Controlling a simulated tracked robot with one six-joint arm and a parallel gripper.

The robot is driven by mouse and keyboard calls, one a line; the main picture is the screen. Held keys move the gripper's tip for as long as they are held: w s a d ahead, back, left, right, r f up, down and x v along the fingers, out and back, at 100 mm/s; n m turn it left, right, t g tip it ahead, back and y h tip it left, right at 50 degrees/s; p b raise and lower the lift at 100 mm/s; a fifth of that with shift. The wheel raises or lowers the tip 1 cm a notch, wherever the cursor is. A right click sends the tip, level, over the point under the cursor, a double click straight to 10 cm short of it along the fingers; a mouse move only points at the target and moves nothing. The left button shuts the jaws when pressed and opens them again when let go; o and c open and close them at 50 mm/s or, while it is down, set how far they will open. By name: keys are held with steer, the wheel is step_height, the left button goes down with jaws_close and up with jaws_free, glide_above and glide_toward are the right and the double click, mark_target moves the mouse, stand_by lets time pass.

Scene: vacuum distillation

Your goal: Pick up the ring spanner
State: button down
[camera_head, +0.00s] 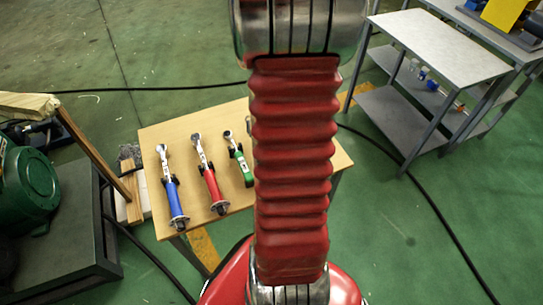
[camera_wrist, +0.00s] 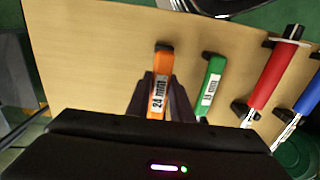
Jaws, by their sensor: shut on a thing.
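The ring spanner (camera_wrist: 162,62) shows in the wrist view as an orange handle with a white "24 mm" label. My gripper (camera_wrist: 160,98) is shut on it, one dark finger on each side of the label. The far end of the handle shows close to a black holder on the wooden table (camera_wrist: 95,50); I cannot tell whether it is clear of it. The spanner's near end is hidden by my gripper body. In the head view my arm hides the spanner and my gripper.
A green-handled spanner (camera_wrist: 210,85) lies close right of my gripper; it also shows in the head view (camera_head: 240,165). Farther over are red-handled (camera_head: 213,187) and blue-handled (camera_head: 174,200) tools. A grey bench (camera_head: 440,45) stands at the right, with cables on the floor.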

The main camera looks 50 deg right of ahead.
step_height(320, 180, up, 6)
steer(key=shift+r, duration=0.15)
stand_by(0.7)
